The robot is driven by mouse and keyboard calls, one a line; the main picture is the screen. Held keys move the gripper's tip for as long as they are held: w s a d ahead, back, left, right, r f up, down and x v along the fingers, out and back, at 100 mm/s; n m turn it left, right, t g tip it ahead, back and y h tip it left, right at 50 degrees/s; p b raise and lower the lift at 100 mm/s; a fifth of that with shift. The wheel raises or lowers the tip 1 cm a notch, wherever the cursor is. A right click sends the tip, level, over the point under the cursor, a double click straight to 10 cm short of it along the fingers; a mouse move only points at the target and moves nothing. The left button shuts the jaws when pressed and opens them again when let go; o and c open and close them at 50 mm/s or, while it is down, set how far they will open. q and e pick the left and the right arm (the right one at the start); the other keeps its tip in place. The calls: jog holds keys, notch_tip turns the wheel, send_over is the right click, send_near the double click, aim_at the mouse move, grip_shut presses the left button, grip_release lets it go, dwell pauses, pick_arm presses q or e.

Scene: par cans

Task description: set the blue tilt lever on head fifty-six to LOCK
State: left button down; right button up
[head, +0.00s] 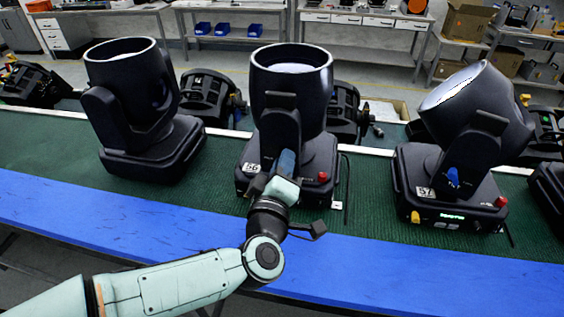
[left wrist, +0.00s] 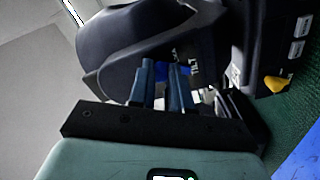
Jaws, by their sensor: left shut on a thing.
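Head fifty-six (head: 291,88) is the middle black moving head, marked by a small white "56" label (head: 252,168). It stands upright with its open barrel facing up. My left gripper (head: 287,160) reaches its yoke from the front, and its fingers cover the tilt lever in the head view. In the left wrist view, the two blue-grey fingers of my left gripper (left wrist: 162,82) are closed around the blue tilt lever (left wrist: 161,70), which shows between them beside a white "TILT" marking (left wrist: 194,66). The lever's exact setting is hard to read. My right gripper is not in view.
Head fifty-seven (head: 470,110), tilted, stands at right with its own blue lever (head: 453,177). Another upright head (head: 130,90) stands at left. All rest on a green mat (head: 210,195) behind a blue front strip (head: 130,220). A yellow lever (left wrist: 275,84) sits on the base near my gripper.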

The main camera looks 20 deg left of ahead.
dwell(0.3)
pick_arm(q)
jog(key=c, duration=1.1)
grip_release()
jog(key=shift+o, duration=0.2)
jog(key=v, duration=1.3)
jog(key=shift+s, duration=0.25)
jog(key=shift+f, duration=0.1)
